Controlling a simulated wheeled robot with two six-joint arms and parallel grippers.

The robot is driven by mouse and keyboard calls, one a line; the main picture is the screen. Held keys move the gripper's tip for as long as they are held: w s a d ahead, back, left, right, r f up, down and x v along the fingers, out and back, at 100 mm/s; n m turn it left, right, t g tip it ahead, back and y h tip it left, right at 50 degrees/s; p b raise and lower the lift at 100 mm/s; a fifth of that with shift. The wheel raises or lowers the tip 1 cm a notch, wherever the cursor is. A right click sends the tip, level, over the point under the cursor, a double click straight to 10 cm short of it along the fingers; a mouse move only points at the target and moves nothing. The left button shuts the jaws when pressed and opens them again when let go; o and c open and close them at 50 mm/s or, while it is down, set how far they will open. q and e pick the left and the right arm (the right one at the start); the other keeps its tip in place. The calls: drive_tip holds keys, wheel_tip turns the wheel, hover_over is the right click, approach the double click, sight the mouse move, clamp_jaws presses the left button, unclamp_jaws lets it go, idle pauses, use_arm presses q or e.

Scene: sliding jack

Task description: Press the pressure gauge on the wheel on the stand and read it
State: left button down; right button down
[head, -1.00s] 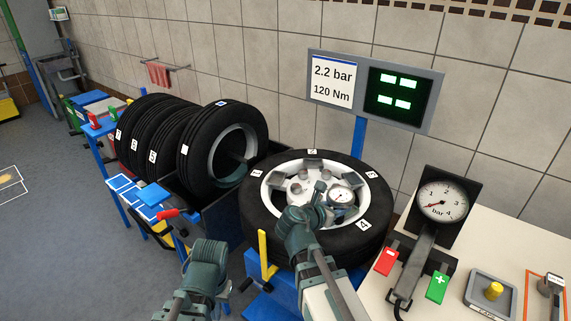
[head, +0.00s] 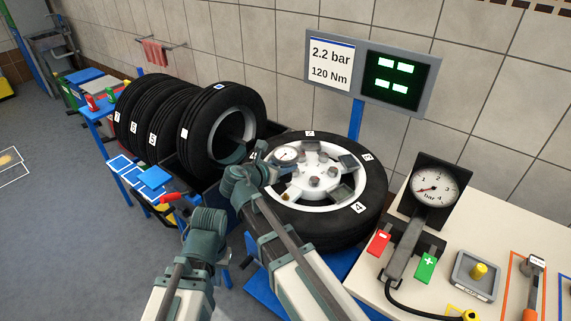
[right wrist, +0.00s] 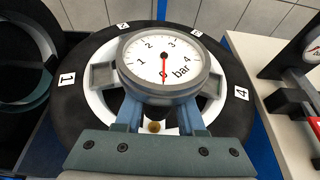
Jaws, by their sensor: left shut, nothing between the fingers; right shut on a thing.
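The wheel (head: 370,205) lies flat on the blue stand (head: 262,300), black tyre around a white rim, with number labels. My right gripper (head: 268,165) is shut on a small round pressure gauge (head: 285,154) and holds it over the rim's left side. In the right wrist view the gauge (right wrist: 164,62) faces me between the two fingers, its red needle at about 0 bar. A small brass-coloured piece (right wrist: 154,127) shows below it; I cannot tell whether the gauge touches the wheel. My left gripper (head: 208,218) is shut and empty, left of the stand.
Several tyres (head: 205,130) stand in a rack behind left. A sign (head: 332,65) reads 2.2 bar, 120 Nm, beside a green-lit display (head: 394,80). The bench (head: 375,285) at right carries a large gauge (head: 436,187), red and green buttons and a yellow-knobbed box (head: 478,275).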

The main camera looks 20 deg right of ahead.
sight(286, 181)
drive_tip(key=shift+f+b, duration=2.8)
drive_tip(key=shift+f, duration=0.15)
drive_tip(key=shift+f+b, duration=0.4)
drive_tip(key=shift+r, duration=0.1)
wheel_tip(286, 181, up, 6)
drive_tip(key=p, duration=0.6)
